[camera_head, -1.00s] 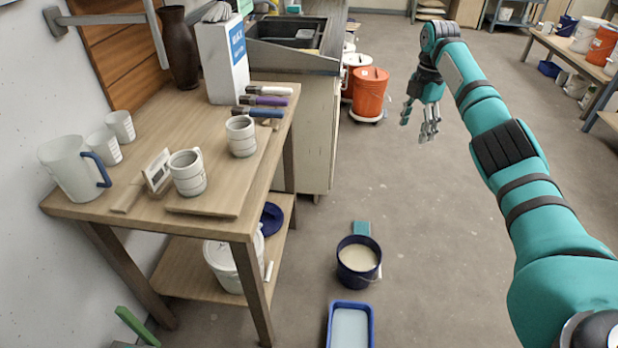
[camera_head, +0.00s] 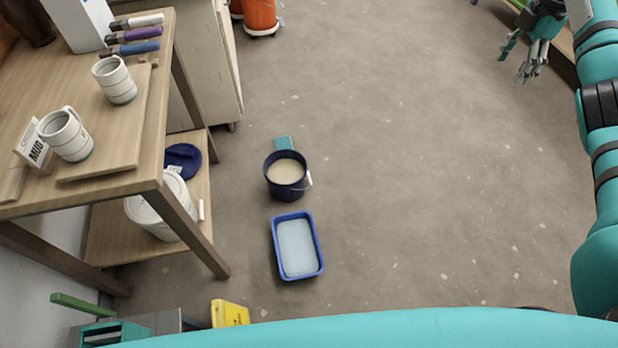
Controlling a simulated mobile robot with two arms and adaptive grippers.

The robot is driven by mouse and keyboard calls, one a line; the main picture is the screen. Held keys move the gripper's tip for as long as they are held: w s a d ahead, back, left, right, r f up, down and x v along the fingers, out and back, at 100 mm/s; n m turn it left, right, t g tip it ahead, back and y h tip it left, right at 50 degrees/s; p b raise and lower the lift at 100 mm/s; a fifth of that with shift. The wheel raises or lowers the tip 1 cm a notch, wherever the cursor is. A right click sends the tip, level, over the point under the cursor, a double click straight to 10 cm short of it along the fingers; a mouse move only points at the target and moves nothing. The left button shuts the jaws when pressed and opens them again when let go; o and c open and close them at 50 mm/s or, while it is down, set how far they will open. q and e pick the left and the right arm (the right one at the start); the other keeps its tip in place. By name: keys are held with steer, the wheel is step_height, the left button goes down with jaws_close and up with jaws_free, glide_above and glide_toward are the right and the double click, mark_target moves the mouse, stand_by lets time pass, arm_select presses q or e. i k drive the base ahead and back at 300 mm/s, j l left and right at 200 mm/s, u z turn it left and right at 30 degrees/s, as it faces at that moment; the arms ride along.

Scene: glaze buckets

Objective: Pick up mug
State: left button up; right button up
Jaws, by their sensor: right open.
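A white ribbed mug with a handle (camera_head: 66,136) stands on a board on the wooden table at the left, beside a small card reading MUG (camera_head: 35,148). A second similar white mug (camera_head: 115,80) stands farther back on the same board. My right gripper (camera_head: 515,62) hangs at the upper right, far from the table and both mugs. Its fingers are apart and empty. My left gripper is outside the view.
The wooden table (camera_head: 123,188) has a lower shelf with a white bucket (camera_head: 150,212). Several marker-like tools lie behind the mugs. A dark bucket (camera_head: 286,171) and a blue tray (camera_head: 297,246) stand on the floor. Open floor (camera_head: 420,180) lies to their right.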

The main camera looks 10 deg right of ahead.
mark_target(63, 130)
steer(key=u, duration=1.25)
